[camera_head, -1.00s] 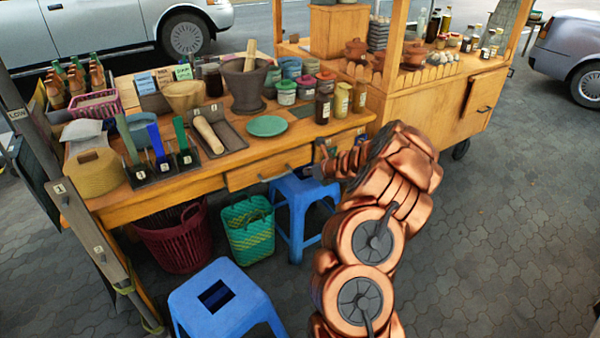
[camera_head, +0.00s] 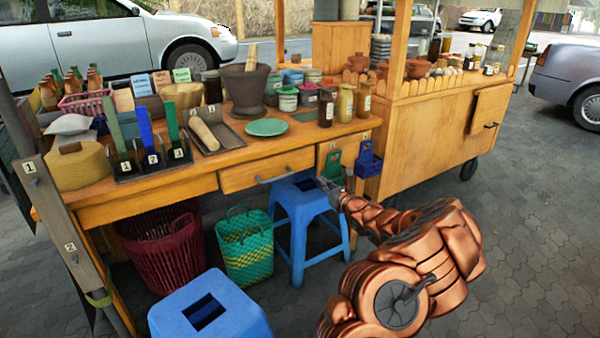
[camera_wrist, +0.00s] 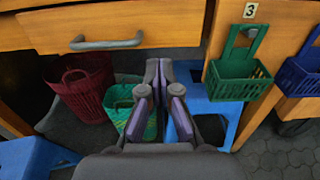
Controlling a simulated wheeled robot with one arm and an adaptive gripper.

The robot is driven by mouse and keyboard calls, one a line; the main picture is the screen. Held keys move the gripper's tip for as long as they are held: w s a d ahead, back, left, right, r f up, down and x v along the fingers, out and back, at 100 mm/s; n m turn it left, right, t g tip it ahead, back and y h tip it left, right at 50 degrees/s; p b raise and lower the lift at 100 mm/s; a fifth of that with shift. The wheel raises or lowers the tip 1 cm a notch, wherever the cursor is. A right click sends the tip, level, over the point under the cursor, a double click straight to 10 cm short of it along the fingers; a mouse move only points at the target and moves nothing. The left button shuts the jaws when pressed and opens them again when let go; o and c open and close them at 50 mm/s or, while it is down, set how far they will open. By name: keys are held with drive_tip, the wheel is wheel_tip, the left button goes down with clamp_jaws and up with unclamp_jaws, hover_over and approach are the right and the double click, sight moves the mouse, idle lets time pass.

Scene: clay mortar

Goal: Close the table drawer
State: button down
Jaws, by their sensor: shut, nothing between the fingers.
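The table drawer (camera_head: 268,170) is a wooden front with a grey bar handle (camera_head: 274,177), below the tabletop. Its front stands a little out from the table's face; how far it is pulled out is hard to tell. In the wrist view the drawer front (camera_wrist: 150,22) is at the upper left, with its handle (camera_wrist: 107,43) facing me. My gripper (camera_head: 326,184) is to the right of the handle and lower, apart from the drawer. In the wrist view my gripper (camera_wrist: 158,66) has its fingers together, empty, below the drawer's right part.
A blue stool (camera_head: 305,210) stands under the drawer, close to my gripper. Green (camera_wrist: 238,80) and blue (camera_wrist: 301,78) hanging baskets are to the right. A green basket (camera_head: 245,245), a red basket (camera_head: 165,250) and another blue stool (camera_head: 215,310) are at the left.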

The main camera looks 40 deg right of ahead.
sight(296, 162)
drive_tip(key=w, duration=0.4)
drive_tip(key=w+b, duration=0.1)
drive_tip(key=w, duration=0.4)
drive_tip(key=w+d, duration=0.1)
drive_tip(key=w, duration=0.3)
drive_tip(key=shift+w+b, duration=0.25)
drive_tip(key=shift+b, duration=0.05)
drive_tip(key=shift+w, duration=0.15)
